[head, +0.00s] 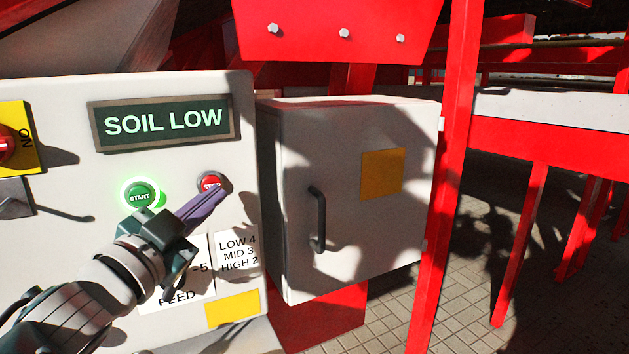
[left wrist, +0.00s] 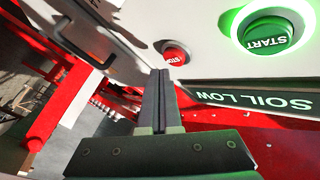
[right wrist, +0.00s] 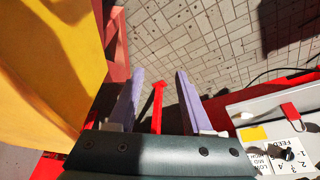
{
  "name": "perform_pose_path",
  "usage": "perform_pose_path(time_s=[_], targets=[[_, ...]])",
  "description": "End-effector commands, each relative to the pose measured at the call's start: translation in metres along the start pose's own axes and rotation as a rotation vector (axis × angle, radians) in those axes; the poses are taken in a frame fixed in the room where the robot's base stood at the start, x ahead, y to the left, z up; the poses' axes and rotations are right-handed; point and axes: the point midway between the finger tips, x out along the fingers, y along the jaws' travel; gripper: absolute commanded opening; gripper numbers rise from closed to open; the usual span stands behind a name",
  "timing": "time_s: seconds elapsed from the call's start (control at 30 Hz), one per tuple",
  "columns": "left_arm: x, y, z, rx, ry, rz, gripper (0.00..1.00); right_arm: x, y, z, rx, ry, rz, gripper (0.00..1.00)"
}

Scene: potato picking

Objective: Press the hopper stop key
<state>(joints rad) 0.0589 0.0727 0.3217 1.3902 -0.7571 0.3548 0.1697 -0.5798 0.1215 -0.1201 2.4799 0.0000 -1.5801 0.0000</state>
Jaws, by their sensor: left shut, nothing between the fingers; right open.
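The red stop key (head: 208,181) sits on the white panel (head: 75,240), right of the green start key (head: 139,196), which has a lit green ring. In the left wrist view the stop key (left wrist: 175,55) is just beyond my fingertips. My left gripper (head: 220,192) is shut and empty, its purple fingers pointing at the stop key and covering part of it in the head view. I cannot tell whether the tips touch it. My right gripper (right wrist: 157,77) is open and empty over paved floor, away from the keys.
A display (head: 165,123) above the keys reads SOIL LOW. A red knob (head: 5,144) on a yellow plate is at the far left. A grey cabinet (head: 350,230) with a black handle stands right of the panel. Red frame posts (head: 445,200) rise beyond it.

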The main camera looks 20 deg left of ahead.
Motion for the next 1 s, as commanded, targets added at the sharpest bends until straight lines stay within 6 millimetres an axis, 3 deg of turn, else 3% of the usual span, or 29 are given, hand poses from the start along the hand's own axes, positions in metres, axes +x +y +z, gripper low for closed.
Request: perform_pose_path(time_s=[1.0], targets=[[0.0060, -0.0045, 0.0046, 0.000, -0.001, 0.000, 0.00, 0.0023, -0.0008, 0.0008, 0.002, 0.000, -0.002, 0.50]])
